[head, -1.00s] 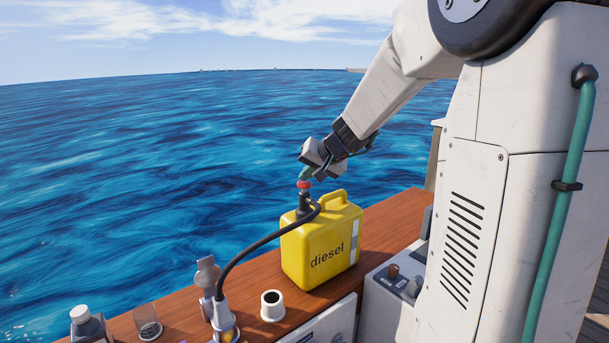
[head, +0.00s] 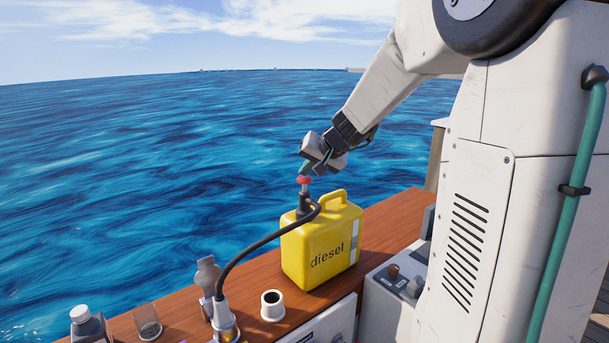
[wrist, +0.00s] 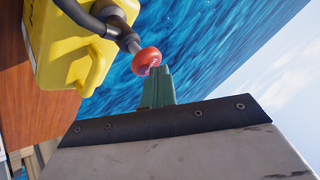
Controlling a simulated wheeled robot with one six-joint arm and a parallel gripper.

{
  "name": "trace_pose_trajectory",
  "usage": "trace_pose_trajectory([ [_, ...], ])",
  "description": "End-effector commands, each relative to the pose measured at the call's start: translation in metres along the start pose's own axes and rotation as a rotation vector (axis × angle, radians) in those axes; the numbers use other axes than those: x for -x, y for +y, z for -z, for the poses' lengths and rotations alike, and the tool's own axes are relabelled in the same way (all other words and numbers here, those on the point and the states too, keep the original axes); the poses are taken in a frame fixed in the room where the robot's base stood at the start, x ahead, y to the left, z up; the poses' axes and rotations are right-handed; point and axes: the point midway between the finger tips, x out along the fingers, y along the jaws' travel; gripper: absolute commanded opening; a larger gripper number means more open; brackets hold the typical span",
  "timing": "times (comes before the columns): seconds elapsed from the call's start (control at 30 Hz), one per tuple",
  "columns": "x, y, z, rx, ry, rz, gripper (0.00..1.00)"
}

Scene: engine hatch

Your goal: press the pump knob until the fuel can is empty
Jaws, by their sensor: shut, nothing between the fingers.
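The yellow fuel can (head: 318,250), marked "diesel", stands upright on the wooden ledge. The red pump knob (head: 304,180) sits on top of the pump at the can's opening, with a bit of shaft showing below it. My gripper (head: 306,170) is shut and empty, its green fingertips pointing down at the top of the knob. In the wrist view the fingertips (wrist: 155,72) meet the edge of the red knob (wrist: 147,60); whether they press on it I cannot tell. A dark hose (head: 250,246) runs from the pump to a filler fitting (head: 222,310). The fuel level is not visible.
A white-rimmed cup (head: 272,306), a clear glass (head: 147,323) and a white-capped bottle (head: 87,325) stand along the wooden ledge (head: 385,220). A grey control box (head: 390,290) is at the right of the can. Open water lies beyond the ledge.

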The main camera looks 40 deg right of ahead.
Motion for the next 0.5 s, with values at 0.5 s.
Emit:
trace_pose_trajectory([
  [0.5,0.015,-0.011,0.011,0.001,0.0,0.0,0.0],
])
